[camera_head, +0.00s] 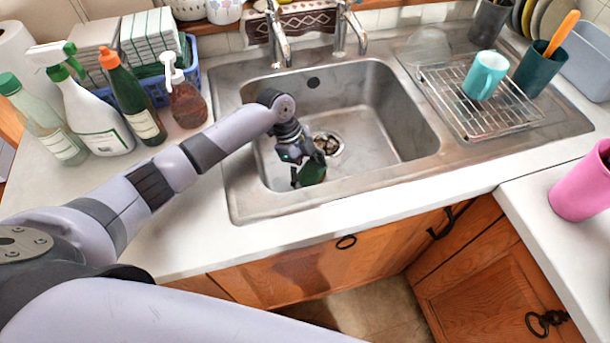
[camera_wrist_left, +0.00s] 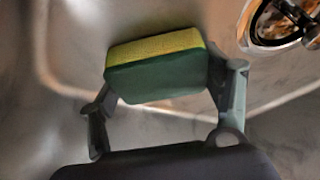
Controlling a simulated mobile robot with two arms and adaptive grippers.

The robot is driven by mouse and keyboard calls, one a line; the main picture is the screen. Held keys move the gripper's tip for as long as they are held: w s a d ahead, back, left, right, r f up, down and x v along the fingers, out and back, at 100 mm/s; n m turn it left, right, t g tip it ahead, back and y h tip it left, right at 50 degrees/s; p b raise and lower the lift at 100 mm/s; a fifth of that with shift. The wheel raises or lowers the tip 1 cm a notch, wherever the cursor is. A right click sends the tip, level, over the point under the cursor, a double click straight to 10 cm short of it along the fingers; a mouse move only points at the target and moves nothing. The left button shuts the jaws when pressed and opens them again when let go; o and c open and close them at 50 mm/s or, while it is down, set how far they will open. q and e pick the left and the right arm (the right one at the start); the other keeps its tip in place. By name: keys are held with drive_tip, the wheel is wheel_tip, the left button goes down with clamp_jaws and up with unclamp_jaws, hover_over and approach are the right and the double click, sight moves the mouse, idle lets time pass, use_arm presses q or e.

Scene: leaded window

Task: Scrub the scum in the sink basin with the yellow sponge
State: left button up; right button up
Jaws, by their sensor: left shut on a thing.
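The sponge (camera_wrist_left: 155,68) has a yellow top layer over a green layer. My left gripper (camera_head: 303,160) is down inside the steel sink basin (camera_head: 400,130), shut on the sponge. In the left wrist view the gripper's fingers (camera_wrist_left: 163,92) hold the sponge at its two ends, close over the basin floor; I cannot tell whether it touches. In the head view the sponge's green side (camera_head: 312,172) shows below the fingers, near the front wall. Brownish marks show on the basin floor around the drain, but I cannot clearly make out the scum. My right gripper is not in view.
The drain (camera_head: 329,145) is just right of the gripper. Taps (camera_head: 278,40) stand behind the basin. Bottles (camera_head: 135,95) and a blue basket crowd the left counter. A wire rack (camera_head: 500,110) with a teal mug (camera_head: 485,75) is at right. The basin's right half is clear.

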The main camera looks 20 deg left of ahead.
use_arm(q)
drive_tip(key=shift+s+a+r+p, duration=0.1)
drive_tip(key=shift+s+a+p, duration=0.55)
drive_tip(key=shift+a, duration=0.2)
drive_tip(key=shift+w+d+f+b, duration=0.2)
drive_tip(key=shift+w+d+b, duration=0.15)
drive_tip(key=shift+d, duration=0.1)
drive_tip(key=shift+w+a, duration=0.3)
drive_tip(key=shift+w, duration=0.15)
drive_tip(key=shift+s+d+r+p, duration=0.15)
drive_tip(key=shift+s+d+p, duration=0.25)
drive_tip(key=shift+s+p, duration=0.3)
drive_tip(key=shift+s+d, duration=0.2)
drive_tip(key=shift+s, duration=0.05)
drive_tip(key=shift+w+a+f+b, duration=0.25)
drive_tip(key=shift+w+a+b, duration=0.05)
drive_tip(key=shift+w+b, duration=0.2)
drive_tip(key=shift+w+a+b, duration=0.35)
drive_tip(key=shift+w, duration=0.05)
drive_tip(key=shift+s+d+r+p, duration=0.1)
drive_tip(key=shift+s+d+p, duration=0.25)
drive_tip(key=shift+s+p, duration=0.45)
drive_tip(key=shift+s+d, duration=0.2)
drive_tip(key=shift+w+a, duration=0.1)
drive_tip(key=shift+w, duration=0.15)
drive_tip(key=shift+w+a, duration=0.15)
drive_tip(key=shift+w, duration=0.15)
drive_tip(key=shift+r, duration=0.1)
